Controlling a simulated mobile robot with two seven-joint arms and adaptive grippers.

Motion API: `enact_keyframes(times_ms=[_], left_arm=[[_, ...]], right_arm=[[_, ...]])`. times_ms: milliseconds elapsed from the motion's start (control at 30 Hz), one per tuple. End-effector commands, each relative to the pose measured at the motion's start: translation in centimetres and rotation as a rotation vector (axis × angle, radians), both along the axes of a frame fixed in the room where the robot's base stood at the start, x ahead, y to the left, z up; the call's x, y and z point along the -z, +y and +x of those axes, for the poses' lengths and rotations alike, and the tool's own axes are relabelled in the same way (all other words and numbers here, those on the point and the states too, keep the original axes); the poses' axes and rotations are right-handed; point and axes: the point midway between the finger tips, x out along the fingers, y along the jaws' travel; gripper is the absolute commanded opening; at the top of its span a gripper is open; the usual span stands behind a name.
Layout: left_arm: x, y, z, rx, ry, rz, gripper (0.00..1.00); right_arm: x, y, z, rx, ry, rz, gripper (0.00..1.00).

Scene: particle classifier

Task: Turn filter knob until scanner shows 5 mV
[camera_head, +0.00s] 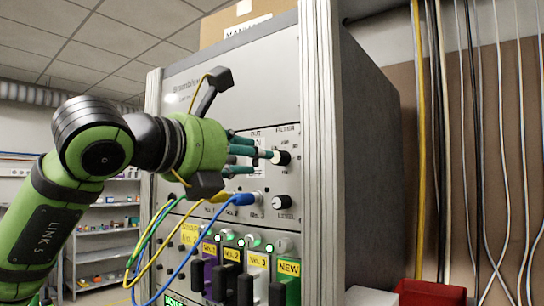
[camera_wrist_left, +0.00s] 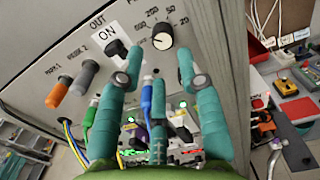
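The filter knob (camera_head: 282,158) is a small black dial with a white cap, on the upper right of the grey rack panel. It also shows in the wrist view (camera_wrist_left: 160,36), with a scale printed around it. My left gripper (camera_head: 254,160) is in front of the panel, just left of the knob. In the wrist view its teal fingers (camera_wrist_left: 160,50) are spread apart with the knob seen between and beyond them; I see no grip on it. A green-lit display (camera_head: 175,300) is cut off at the lower edge, with no readable value. My right gripper is out of view.
A second black knob (camera_head: 282,202) sits below the filter knob. Blue, green and yellow cables (camera_head: 160,240) hang below the gripper, in front of the panel. A red bin (camera_head: 430,292) stands right of the rack.

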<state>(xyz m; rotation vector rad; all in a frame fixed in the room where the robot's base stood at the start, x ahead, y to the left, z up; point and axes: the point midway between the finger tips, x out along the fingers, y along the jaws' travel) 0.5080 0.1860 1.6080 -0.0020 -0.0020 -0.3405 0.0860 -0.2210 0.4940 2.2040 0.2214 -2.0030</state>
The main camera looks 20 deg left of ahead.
Motion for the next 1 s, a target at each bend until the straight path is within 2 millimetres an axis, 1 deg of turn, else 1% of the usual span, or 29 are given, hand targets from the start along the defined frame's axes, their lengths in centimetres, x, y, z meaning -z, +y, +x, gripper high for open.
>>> enact_keyframes(times_ms=[33, 200, 400, 533, 733, 767, 800, 833, 867, 1000], left_arm=[[-0.2, -0.3, 0.7, 0.003, 0.006, 0.001, 0.37], [-0.3, -1.3, 3.3, 0.005, 0.006, 0.002, 0.37], [-0.2, -2.1, 5.4, 0.007, 0.004, 0.000, 0.37], [0.0, -2.3, 5.9, 0.007, 0.002, 0.000, 0.37], [0.1, -2.3, 5.9, 0.007, 0.001, 0.000, 0.37], [0.1, -2.3, 5.9, 0.007, 0.002, 0.001, 0.33], [0.1, -2.3, 5.9, 0.008, 0.002, 0.001, 0.17], [0.1, -2.3, 5.9, 0.008, 0.002, 0.001, 0.05], [0.1, -2.3, 5.9, 0.008, 0.002, 0.001, 0.00], [0.1, -2.3, 5.9, 0.008, 0.003, 0.001, 0.00]], right_arm=[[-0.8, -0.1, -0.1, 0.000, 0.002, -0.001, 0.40], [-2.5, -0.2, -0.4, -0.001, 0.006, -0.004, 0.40], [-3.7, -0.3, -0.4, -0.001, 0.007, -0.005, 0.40], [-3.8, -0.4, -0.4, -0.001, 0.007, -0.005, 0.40], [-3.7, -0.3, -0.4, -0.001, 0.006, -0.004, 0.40], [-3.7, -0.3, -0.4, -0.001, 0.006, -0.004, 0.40], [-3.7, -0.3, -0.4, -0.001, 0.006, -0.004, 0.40], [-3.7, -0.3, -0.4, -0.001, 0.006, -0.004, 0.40], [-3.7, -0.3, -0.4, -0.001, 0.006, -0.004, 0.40], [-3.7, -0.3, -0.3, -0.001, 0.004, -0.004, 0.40]])
